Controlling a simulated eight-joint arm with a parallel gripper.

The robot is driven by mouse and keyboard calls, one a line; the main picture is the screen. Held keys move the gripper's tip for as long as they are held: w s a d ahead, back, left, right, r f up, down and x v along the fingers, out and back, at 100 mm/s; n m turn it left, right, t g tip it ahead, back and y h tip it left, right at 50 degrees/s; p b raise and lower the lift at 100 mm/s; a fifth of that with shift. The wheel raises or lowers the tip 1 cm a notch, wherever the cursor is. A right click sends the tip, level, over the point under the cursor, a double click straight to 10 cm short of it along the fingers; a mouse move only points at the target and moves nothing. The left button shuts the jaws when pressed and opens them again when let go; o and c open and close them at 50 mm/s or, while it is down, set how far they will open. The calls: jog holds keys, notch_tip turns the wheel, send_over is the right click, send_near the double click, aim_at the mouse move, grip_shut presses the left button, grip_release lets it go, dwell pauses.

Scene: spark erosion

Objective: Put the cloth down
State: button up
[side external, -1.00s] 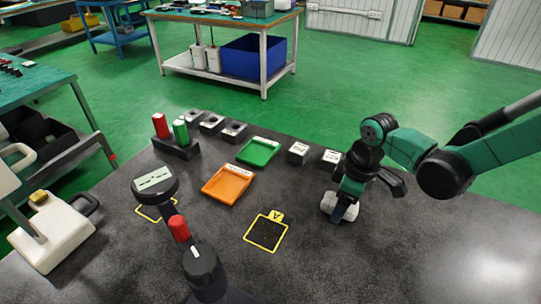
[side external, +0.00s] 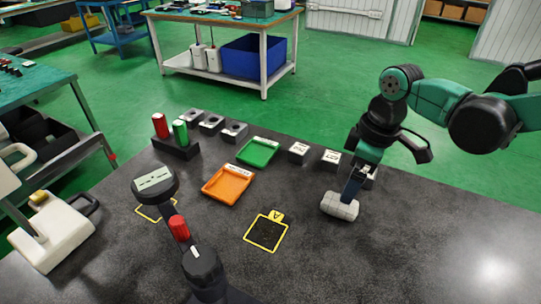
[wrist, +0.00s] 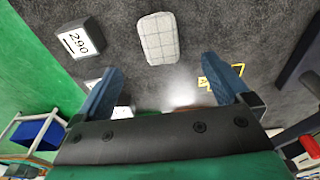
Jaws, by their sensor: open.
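The white cloth (side external: 340,206), a folded, padded-looking block with a grid pattern, lies on the dark table to the right of the yellow-outlined square marked A. In the wrist view the cloth (wrist: 157,38) lies on the table beyond the fingertips, clear of both. My gripper (side external: 352,190) is above the cloth in the side view, its fingers pointing down. In the wrist view my gripper (wrist: 172,75) shows two blue fingers spread wide with nothing between them.
An orange tray (side external: 228,185) and a green tray (side external: 258,151) sit left of the cloth. White-topped blocks (side external: 299,152) stand behind, one labelled 290 (wrist: 81,38). The yellow-outlined square (side external: 266,232) is empty. The table's right front is clear.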

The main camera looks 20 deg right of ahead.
aim_at(351, 205)
jog(key=s+d+r+m+t+h, duration=0.1)
jog(key=s+d+r+m+t, duration=0.4)
jog(key=d+m, duration=0.4)
jog(key=shift+s+d+r+t, duration=0.3)
jog(key=shift+s+r+t, duration=0.05)
jog(key=shift+r+t, duration=0.25)
jog(key=shift+o, duration=0.3)
dwell(0.4)
